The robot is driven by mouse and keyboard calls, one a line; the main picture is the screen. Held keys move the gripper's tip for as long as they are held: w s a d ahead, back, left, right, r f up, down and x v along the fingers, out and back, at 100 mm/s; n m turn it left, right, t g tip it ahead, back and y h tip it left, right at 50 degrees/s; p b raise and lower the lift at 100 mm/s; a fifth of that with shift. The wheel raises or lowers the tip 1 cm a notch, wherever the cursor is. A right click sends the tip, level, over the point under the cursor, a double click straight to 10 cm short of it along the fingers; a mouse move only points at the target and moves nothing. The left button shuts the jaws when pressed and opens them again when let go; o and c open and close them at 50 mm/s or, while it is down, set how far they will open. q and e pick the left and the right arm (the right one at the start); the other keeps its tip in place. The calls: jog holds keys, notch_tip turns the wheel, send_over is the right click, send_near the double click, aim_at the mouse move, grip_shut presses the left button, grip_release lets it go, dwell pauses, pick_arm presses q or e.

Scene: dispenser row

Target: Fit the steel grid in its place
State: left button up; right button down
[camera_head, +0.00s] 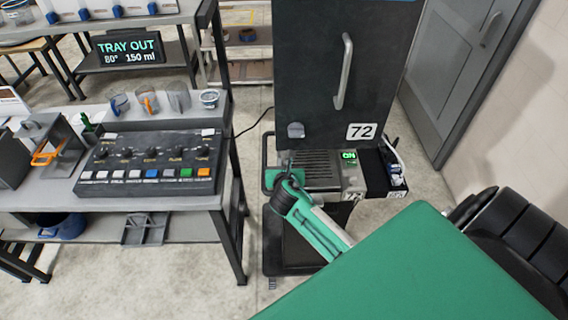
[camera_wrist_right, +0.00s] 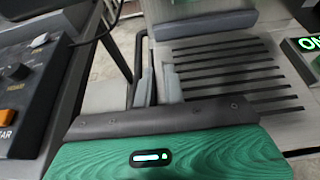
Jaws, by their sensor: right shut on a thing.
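The steel grid (camera_head: 318,163) is a flat grey plate with dark slots, low in front of the black dispenser marked 72 (camera_head: 345,75). In the right wrist view the grid (camera_wrist_right: 225,72) fills the upper right, its slots running across. My right gripper (camera_head: 287,163) is at the grid's left side, and its two fingers (camera_wrist_right: 159,84) are close together at that edge, shut on the grid. The grid looks about level; I cannot tell whether it lies fully down in its place. My left gripper is not in view.
A lit green ON display (camera_head: 349,156) is just right of the grid. A black side shelf (camera_head: 378,178) holds small items. At left, a bench carries a control panel (camera_head: 150,162) and several cups. A grey door (camera_head: 455,75) stands behind right. The floor between bench and dispenser is clear.

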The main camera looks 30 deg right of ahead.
jog(key=shift+f, duration=0.7)
jog(key=c, duration=1.4)
grip_release()
jog(key=b+v, duration=0.3)
jog(key=v, duration=1.1)
jog(key=shift+d, duration=0.1)
